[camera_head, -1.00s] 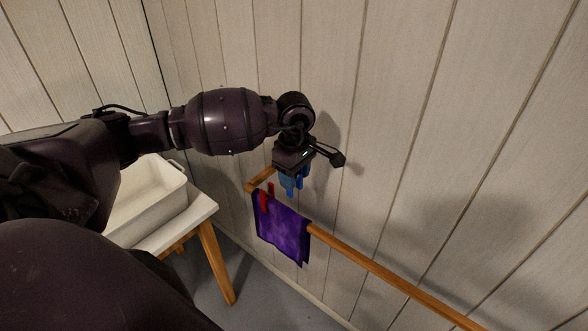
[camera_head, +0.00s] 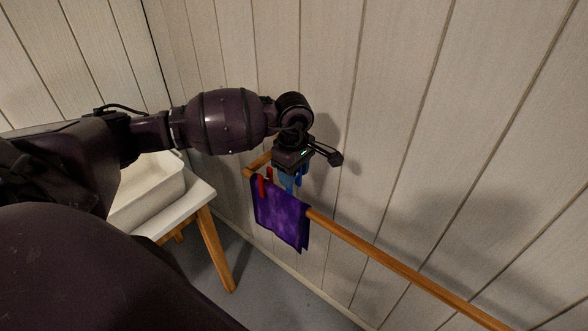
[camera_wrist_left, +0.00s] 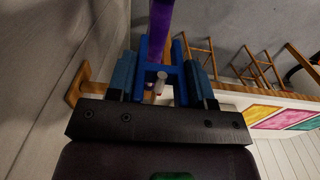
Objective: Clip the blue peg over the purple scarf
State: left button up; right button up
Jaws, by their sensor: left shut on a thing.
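The purple scarf (camera_head: 280,219) hangs over the wooden rail near its left end. In the left wrist view the scarf is a narrow purple strip (camera_wrist_left: 160,28) just past the peg. My left gripper (camera_head: 291,184) points down over the scarf's top edge at the rail. It is shut on the blue peg (camera_wrist_left: 181,84), whose two legs point toward the scarf. The peg's tips look close to or at the scarf; whether they straddle it I cannot tell. My right gripper is out of view.
A red peg (camera_head: 262,188) sits on the scarf's left part, beside my left gripper. The wooden rail (camera_head: 400,267) runs bare toward the lower right, along the panelled wall. A white bin (camera_head: 150,190) stands on a small wooden-legged table (camera_head: 203,198) at left.

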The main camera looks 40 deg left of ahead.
aim_at(293, 200)
pick_arm(q)
jog(key=shift+f+b, duration=0.35)
jog(key=shift+f, duration=1.2)
jog(key=shift+f+b, duration=0.45)
jog(key=shift+f, duration=0.15)
jog(key=shift+f+b, duration=0.35)
jog(key=shift+f, duration=0.1)
jog(key=shift+f+b, duration=0.4)
jog(key=shift+f, duration=0.2)
jog(key=shift+f+b, duration=0.4)
jog(key=shift+f, duration=0.2)
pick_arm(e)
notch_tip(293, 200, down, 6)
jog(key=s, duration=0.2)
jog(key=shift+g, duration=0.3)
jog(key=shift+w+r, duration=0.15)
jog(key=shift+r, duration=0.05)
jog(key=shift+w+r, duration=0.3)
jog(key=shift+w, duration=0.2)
